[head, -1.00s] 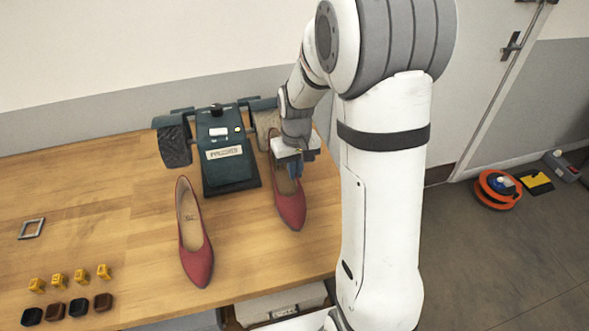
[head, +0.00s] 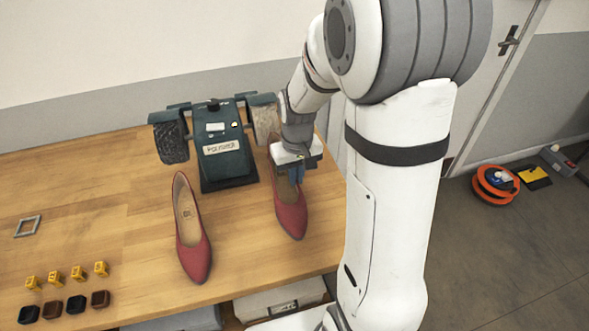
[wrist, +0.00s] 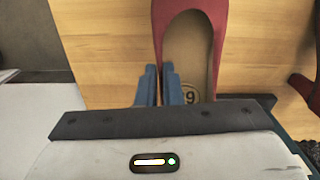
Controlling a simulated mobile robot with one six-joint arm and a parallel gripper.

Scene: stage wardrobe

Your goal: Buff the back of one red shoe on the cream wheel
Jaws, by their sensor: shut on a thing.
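Two red shoes are in view. One red shoe (head: 290,213) is at the right, toe to the front and back end toward the polishing machine (head: 221,147). It also shows in the wrist view (wrist: 220,25). My gripper (head: 291,178) is over it, its blue fingers (wrist: 159,88) shut on one side wall. I cannot tell whether the shoe is clear of the table. The back of the shoe is partly hidden by my gripper. The cream wheel (head: 265,115) is on the machine's right side, just behind the shoe. The other red shoe (head: 194,258) stands on the table to the left.
A dark wheel (head: 171,143) is on the machine's left. Yellow number markers (head: 78,272), small dark pots (head: 76,305) and a grey square frame (head: 27,226) lie at the left of the wooden table (head: 110,215). An orange reel (head: 495,184) is on the floor.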

